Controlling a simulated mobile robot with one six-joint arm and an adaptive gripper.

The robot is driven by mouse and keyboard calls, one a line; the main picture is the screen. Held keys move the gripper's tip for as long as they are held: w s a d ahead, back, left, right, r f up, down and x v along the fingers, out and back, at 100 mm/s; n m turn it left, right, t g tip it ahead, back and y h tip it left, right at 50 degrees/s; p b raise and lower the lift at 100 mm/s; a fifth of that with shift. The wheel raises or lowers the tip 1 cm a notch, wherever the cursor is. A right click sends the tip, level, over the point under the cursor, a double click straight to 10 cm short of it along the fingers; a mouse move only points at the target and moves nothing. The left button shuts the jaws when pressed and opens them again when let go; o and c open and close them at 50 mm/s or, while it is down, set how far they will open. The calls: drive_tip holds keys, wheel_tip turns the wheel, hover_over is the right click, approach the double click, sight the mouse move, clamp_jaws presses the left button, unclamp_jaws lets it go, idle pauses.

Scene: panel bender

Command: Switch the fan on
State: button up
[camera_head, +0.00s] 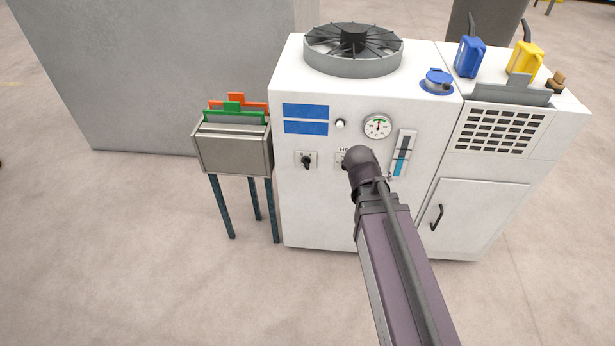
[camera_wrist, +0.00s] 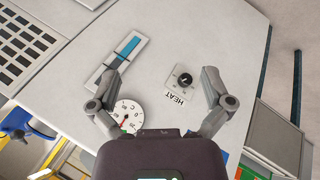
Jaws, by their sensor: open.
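The white cabinet (camera_head: 330,215) carries a large grey fan (camera_head: 352,48) on its top. Its front has a black rotary switch (camera_head: 306,161) at the left, whose label I cannot read. A second switch, the HEAT knob (camera_wrist: 180,79), is largely behind my arm in the head view. In the wrist view it lies between the two fingers of my open gripper (camera_wrist: 164,68), apart from them, with its dial plate and label visible. My gripper is empty. In the head view my wrist hides the fingers. The left switch is not visible in the wrist view.
A round gauge (camera_head: 377,126) and a blue level strip (camera_head: 402,154) are right of the switches. A white button (camera_head: 340,123) sits above them. A grey folder box (camera_head: 232,150) on legs stands left. Blue (camera_head: 470,57) and yellow (camera_head: 525,61) cans stand on top. Floor in front is clear.

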drive_tip(key=w+a+f+n+t+h+b, duration=0.2)
drive_tip(key=w+a+f+n+t+b, duration=0.7)
drive_tip(key=b, duration=0.9)
drive_tip(key=w+a+f+n+t+y+b, duration=0.1)
drive_tip(key=a+f+n+t+y+b, duration=0.1)
drive_tip(key=a+f+n+b, duration=0.2)
drive_tip(key=w+a+f+n+t+y+b, duration=0.2)
drive_tip(key=a+f+n+b, duration=0.3)
drive_tip(key=a+b, duration=0.4)
drive_tip(key=shift+a+n+t+y+b, duration=0.35)
drive_tip(key=shift+n+y+b, duration=0.25)
drive_tip(key=shift+y, duration=0.2)
drive_tip(key=shift+w, duration=0.15)
